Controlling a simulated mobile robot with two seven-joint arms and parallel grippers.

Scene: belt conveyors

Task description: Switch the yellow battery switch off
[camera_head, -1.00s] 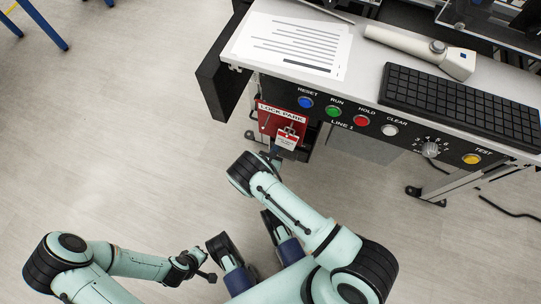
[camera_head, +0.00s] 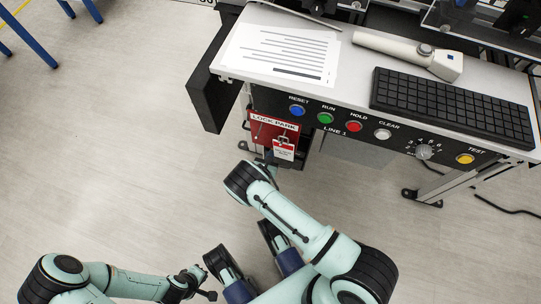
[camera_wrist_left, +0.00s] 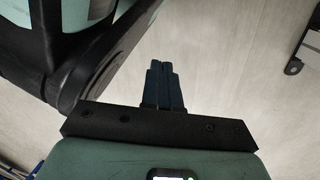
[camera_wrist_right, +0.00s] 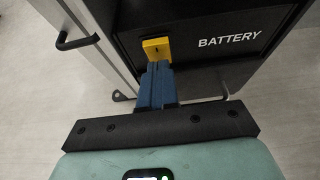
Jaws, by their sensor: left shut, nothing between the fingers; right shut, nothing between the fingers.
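The yellow battery switch (camera_wrist_right: 156,49) is a small block on a dark panel, left of the white word BATTERY (camera_wrist_right: 229,40), in the right wrist view. My right gripper (camera_wrist_right: 160,65) is shut and empty, its blue fingertips at the lower edge of the switch. I cannot tell whether they touch it. My left gripper (camera_wrist_left: 163,66) is shut and empty over bare floor in the left wrist view.
The console desk (camera_head: 215,70) overhangs the battery area, with a row of coloured buttons along its front. A black handle (camera_wrist_right: 77,30) sticks out left of the switch. A keyboard (camera_head: 450,105) lies on the desk.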

